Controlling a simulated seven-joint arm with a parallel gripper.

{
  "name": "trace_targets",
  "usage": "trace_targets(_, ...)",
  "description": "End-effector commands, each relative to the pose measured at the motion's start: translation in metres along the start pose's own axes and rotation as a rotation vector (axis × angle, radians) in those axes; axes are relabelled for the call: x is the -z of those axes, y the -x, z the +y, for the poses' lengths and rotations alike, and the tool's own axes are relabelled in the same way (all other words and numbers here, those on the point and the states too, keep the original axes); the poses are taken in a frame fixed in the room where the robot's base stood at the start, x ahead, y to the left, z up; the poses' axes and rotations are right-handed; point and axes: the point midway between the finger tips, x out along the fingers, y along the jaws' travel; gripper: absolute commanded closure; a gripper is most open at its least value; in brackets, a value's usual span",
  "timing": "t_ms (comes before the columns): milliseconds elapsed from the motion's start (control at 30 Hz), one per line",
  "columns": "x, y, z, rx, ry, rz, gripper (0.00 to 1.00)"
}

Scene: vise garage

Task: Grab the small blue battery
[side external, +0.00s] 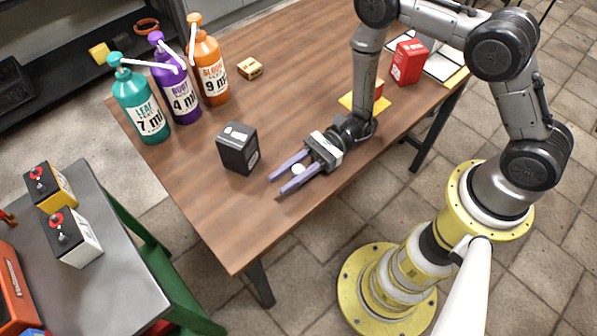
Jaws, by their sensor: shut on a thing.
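My gripper (278,185) is low over the brown wooden table near its front edge, with its purple fingers pointing left. It is shut on a small white round thing (298,169) that shows between the fingers. Most of this thing is hidden, so I cannot tell whether it is the battery. No clearly blue battery shows. A dark grey box-shaped battery (238,148) stands on the table just left of my gripper, apart from it.
Teal (139,103), purple (175,83) and orange (208,68) pump bottles stand at the table's back left. A small yellow box (250,68) and a red container (409,62) stand farther off. A yellow-and-black battery (50,188) and a white-and-black battery (73,238) stand on the grey bench.

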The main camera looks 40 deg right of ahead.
Motion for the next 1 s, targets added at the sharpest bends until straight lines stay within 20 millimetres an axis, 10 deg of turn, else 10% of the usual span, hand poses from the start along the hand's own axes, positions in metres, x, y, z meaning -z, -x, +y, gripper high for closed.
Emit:
trace_targets(567, -0.006, 0.000, -0.001, 0.000, 0.002, -0.001, 1.00)
trace_targets(1000, -0.078, 0.026, 0.029, 0.005, 0.004, 0.000, 1.00)
